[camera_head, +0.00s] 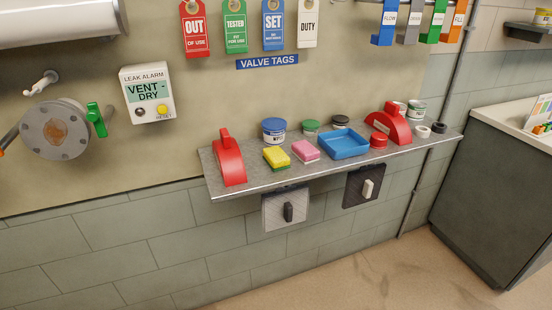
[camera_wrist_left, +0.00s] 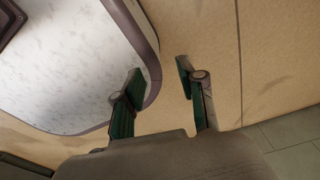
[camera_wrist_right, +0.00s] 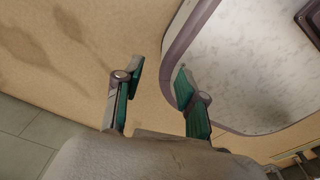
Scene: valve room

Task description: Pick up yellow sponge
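The yellow sponge (camera_head: 277,156) lies on the grey wall shelf (camera_head: 255,179), with a darker green layer along its lower edge. It sits in front of a blue-lidded tub and to the left of a pink sponge (camera_head: 305,150). No gripper shows in the head view. My left gripper (camera_wrist_left: 158,78) is open and empty in the left wrist view, above a beige floor. My right gripper (camera_wrist_right: 158,75) is open and empty in the right wrist view, also above beige floor. Neither wrist view shows the sponge.
A red bracket-like piece (camera_head: 229,160) stands left of the sponge and another (camera_head: 389,125) farther right. The blue-lidded tub (camera_head: 274,131), a blue tray (camera_head: 343,144) and several small jars share the shelf. A grey cabinet (camera_head: 492,195) stands right.

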